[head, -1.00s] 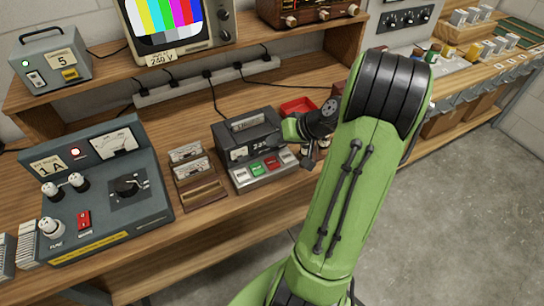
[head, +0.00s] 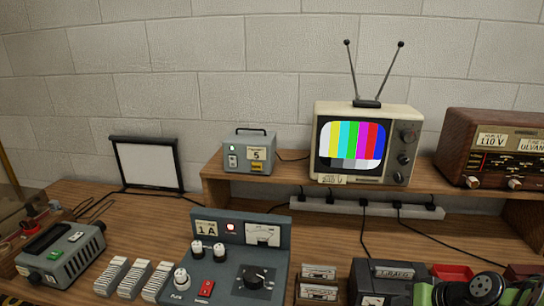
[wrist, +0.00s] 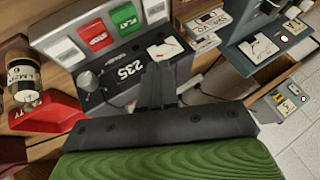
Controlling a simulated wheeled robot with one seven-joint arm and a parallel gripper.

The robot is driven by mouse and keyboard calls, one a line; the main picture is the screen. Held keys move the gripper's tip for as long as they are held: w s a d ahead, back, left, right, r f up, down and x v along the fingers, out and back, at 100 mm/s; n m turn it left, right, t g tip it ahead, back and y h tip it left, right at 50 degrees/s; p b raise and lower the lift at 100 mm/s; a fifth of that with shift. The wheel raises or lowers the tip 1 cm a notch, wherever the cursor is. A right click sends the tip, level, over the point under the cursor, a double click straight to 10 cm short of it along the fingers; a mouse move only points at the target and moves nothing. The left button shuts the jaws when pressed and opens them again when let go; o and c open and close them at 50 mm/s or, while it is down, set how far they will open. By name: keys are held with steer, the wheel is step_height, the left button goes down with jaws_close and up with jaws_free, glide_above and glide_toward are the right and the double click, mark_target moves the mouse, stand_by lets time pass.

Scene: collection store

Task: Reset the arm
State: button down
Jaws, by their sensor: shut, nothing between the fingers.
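My gripper (wrist: 160,85) shows in the wrist view, its fingers shut and empty. It is over the dark tape recorder, which has a red key and a green PLAY key (wrist: 123,17) and a counter reading 235. I cannot tell whether the fingertips touch it. In the head view only a green and black part of my arm (head: 470,292) shows at the bottom right, in front of the recorder (head: 375,280). The gripper's fingers are hidden there.
A red tray (wrist: 52,113) and a labelled canister (wrist: 24,76) stand left of the gripper in the wrist view. The head view shows a grey power supply (head: 238,262), a television (head: 365,145), a radio (head: 492,150) and a small white screen (head: 148,166).

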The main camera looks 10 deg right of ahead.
steer(key=s+a+r+n+g+h, duration=0.15)
steer(key=a+r, duration=0.35)
steer(key=a, duration=0.6)
steer(key=s+a+r+n, duration=0.1)
steer(key=s+a+r, duration=0.1)
steer(key=s+a, duration=0.2)
steer(key=s+a+r+n+h, duration=0.1)
steer(key=s+a, duration=0.3)
steer(key=s, duration=0.6)
steer(key=shift+r+p, duration=0.3)
steer(key=shift+r, duration=0.6)
steer(key=shift+w+h, duration=0.1)
steer(key=shift+h, duration=0.15)
